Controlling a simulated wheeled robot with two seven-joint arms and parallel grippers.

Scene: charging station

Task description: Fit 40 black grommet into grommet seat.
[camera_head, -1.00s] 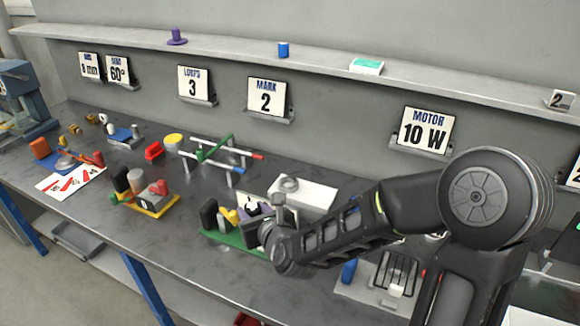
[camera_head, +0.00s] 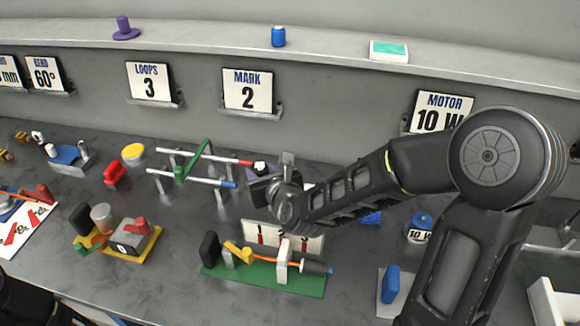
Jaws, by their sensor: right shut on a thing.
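My right gripper (camera_head: 264,184) is up in front of the wire-rack end, above the bench. It is shut on a small dark thing, mostly hidden by the fingers and too small to identify as the grommet. A small purple piece with a black and white top (camera_head: 261,168) shows just behind the fingers; I cannot tell whether it is held. I cannot pick out the grommet seat with certainty. A green base (camera_head: 300,284) with a black block, yellow piece, white upright and orange rod stands below the gripper, apart from it. My left gripper is not in view.
A rack with red- and blue-tipped rods (camera_head: 190,160) stands left of the gripper. A yellow-based fixture (camera_head: 145,243) is at the front left. A white numbered board (camera_head: 268,236) stands behind the green base. A blue block (camera_head: 390,283) is at the front right.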

